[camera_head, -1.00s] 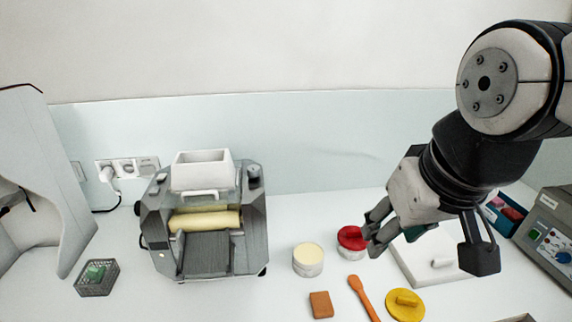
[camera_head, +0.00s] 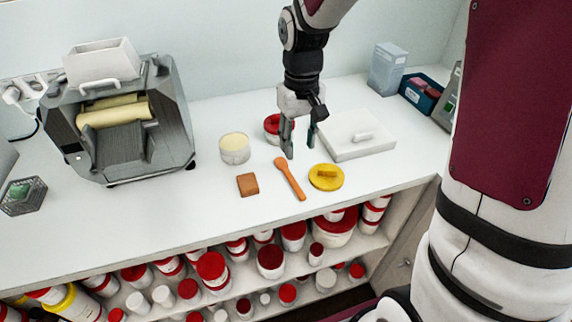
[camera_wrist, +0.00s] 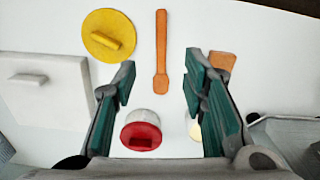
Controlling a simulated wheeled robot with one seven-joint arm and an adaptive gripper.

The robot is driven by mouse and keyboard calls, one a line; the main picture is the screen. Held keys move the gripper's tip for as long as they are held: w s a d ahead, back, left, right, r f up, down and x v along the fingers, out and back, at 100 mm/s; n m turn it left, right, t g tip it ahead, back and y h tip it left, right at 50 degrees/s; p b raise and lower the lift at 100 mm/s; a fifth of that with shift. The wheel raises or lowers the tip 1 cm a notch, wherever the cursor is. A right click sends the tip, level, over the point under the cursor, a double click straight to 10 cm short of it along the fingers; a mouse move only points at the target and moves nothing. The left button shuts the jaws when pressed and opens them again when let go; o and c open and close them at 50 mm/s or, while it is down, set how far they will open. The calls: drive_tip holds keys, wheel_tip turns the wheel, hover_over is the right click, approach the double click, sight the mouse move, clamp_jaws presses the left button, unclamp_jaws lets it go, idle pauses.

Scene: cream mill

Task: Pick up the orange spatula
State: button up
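The orange spatula (camera_head: 289,178) lies flat on the white counter, between a brown block and a yellow lid. In the wrist view the spatula (camera_wrist: 161,55) lies lengthwise, its broad end towards the gripper and its handle away. My gripper (camera_head: 299,152) points down above the counter, just behind the spatula's broad end. In the wrist view my gripper (camera_wrist: 160,85) has its two green-padded fingers wide apart with nothing between them; the spatula lies in line with the gap. The gripper is open and does not touch the spatula.
A yellow lid (camera_head: 326,177) and white lidded board (camera_head: 357,141) lie to the right. A red-lidded jar (camera_head: 273,126) stands behind the gripper. A cream-topped jar (camera_head: 235,149) and brown block (camera_head: 247,185) are left, beyond them a grey mill (camera_head: 120,125). Shelves of jars (camera_head: 270,262) are below.

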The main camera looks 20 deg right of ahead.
hover_over(295, 184)
drive_tip(key=f, duration=0.7)
drive_tip(key=shift+s+d, duration=0.2)
drive_tip(key=shift+s, duration=0.1)
drive_tip(key=shift+w+a+f, duration=0.1)
drive_tip(key=shift+w+f, duration=0.1)
drive_tip(key=shift+f, duration=1.45)
drive_tip(key=shift+w+a+f, duration=0.1)
drive_tip(key=shift+w+f, duration=0.05)
drive_tip(key=shift+f, duration=1.45)
clamp_jaws()
